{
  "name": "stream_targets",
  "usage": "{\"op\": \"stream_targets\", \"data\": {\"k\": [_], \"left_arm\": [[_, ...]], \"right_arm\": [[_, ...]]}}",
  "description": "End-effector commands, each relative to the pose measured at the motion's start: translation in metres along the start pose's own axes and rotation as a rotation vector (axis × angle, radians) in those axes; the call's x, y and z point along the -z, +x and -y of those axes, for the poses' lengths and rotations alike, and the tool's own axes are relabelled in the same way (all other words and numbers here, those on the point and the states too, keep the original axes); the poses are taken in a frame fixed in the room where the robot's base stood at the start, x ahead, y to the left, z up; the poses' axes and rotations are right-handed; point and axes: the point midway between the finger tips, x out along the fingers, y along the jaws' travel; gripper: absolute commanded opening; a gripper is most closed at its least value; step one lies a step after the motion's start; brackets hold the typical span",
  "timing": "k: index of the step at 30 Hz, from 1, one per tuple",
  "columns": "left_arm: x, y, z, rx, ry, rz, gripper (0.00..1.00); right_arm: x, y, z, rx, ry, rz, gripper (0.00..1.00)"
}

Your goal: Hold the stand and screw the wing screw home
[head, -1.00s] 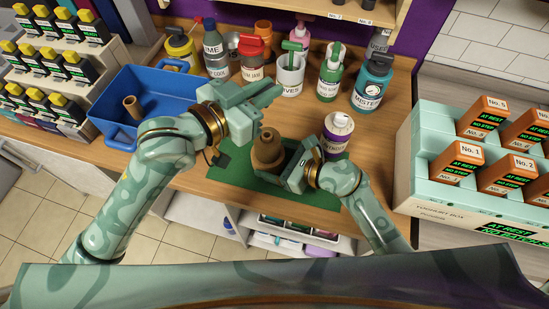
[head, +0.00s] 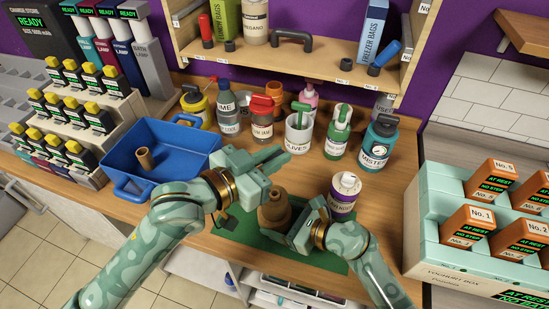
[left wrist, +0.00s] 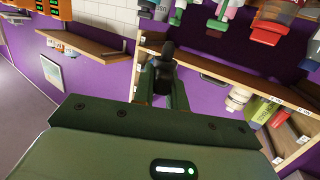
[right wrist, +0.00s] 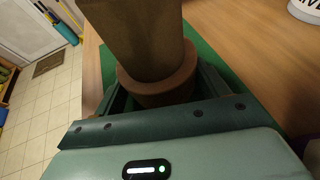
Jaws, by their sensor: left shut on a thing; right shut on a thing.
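The brown stand (head: 274,213) is upright on the green mat (head: 248,232), its round stepped top showing in the head view. My right gripper (head: 300,226) is shut on it from the right. In the right wrist view the stand's round collar (right wrist: 158,86) sits between the fingers, with a blockier part beyond. My left gripper (head: 272,163) is above and behind the stand in the head view, apart from it. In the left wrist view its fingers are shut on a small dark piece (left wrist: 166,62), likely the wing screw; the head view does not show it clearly.
A blue tray (head: 190,142) with a brown tube (head: 145,160) stands to the left. Behind are the olives pot (head: 298,135), several bottles and a shelf (head: 290,62). A purple-labelled jar (head: 344,192) stands close by my right gripper. A yoghurt box (head: 455,265) is at right.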

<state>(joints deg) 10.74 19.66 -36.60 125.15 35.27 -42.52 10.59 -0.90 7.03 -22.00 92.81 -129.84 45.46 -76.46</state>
Motion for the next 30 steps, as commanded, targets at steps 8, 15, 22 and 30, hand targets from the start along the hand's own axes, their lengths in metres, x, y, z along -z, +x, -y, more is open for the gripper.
{"op": "stream_targets", "data": {"k": [8,15,22,30], "left_arm": [[-0.032,0.004,0.0,0.001,-0.001,0.003,0.0],[-0.053,0.008,0.0,0.001,-0.001,0.002,0.0],[-0.061,0.009,0.0,0.0,0.001,0.001,0.0],[-0.061,0.009,0.0,0.001,0.001,0.001,0.0]], "right_arm": [[0.0,0.0,0.0,0.0,0.0,0.0,0.46],[0.0,0.0,0.0,0.0,0.0,0.0,0.46],[0.0,0.0,0.0,0.0,0.0,0.0,0.46],[0.0,0.0,0.0,0.0,0.0,0.0,0.46]]}}
